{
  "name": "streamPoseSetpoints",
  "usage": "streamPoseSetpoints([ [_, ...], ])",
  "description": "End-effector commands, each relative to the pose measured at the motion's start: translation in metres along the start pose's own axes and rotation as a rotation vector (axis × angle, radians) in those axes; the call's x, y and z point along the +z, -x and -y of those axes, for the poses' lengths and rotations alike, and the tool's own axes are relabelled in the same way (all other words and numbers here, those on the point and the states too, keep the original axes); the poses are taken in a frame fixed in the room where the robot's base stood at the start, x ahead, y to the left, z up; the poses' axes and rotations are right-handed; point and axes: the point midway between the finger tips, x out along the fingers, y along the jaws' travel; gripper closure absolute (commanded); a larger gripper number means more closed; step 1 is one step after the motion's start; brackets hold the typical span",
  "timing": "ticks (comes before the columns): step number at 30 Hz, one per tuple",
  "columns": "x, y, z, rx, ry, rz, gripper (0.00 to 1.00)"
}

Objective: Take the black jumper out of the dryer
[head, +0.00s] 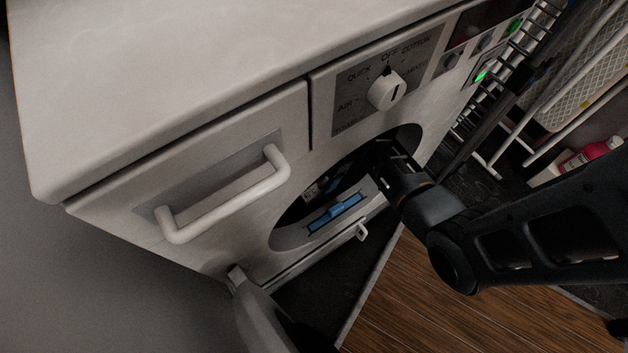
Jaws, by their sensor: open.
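The white dryer (190,80) fills the left and middle of the head view, with its round opening (300,215) facing the lower right. My gripper (378,158) reaches in at the upper right of the opening. It is open, and its fingertips are partly lost in the dark. Some small pale shapes (322,185) show inside the drum, too dim to name. I cannot make out the black jumper against the dark interior, and my gripper and arm cover part of the opening.
The dryer door (262,310) stands open below the opening. A blue piece (337,213) sits at the lower rim, with a small latch (362,232) beside it. A drawer handle (222,200) juts out at left.

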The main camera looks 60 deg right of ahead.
Motion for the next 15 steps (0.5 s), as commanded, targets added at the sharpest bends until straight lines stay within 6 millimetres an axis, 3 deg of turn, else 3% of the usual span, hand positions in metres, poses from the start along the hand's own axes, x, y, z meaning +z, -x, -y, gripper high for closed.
streamPoseSetpoints([
  [7,0.002,-0.039,-0.001,-0.001,0.002,-0.001,0.26],
  [15,0.001,-0.043,-0.002,0.001,0.001,0.0,0.26],
])
